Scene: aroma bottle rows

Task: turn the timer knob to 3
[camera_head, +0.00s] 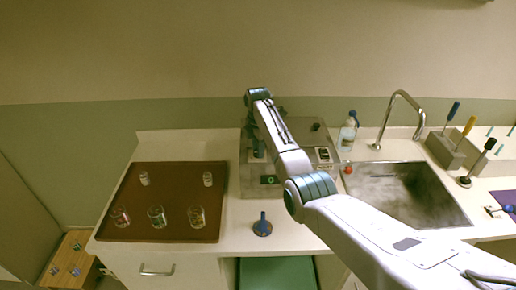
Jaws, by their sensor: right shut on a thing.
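A grey box-shaped device (249,187) stands on the counter, with a small display (270,180) on its front that shows a green 0. My right arm reaches across it from the lower right and bends down at its wrist. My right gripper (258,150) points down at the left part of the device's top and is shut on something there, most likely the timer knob. The knob itself is hidden by the gripper, so its pointer and markings cannot be read. My left gripper is not in view.
A brown tray (180,181) with several small glass bottles lies at left. A clear bottle (348,133), a sink (400,195) with a faucet (400,97), and a tool block (443,150) are at right.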

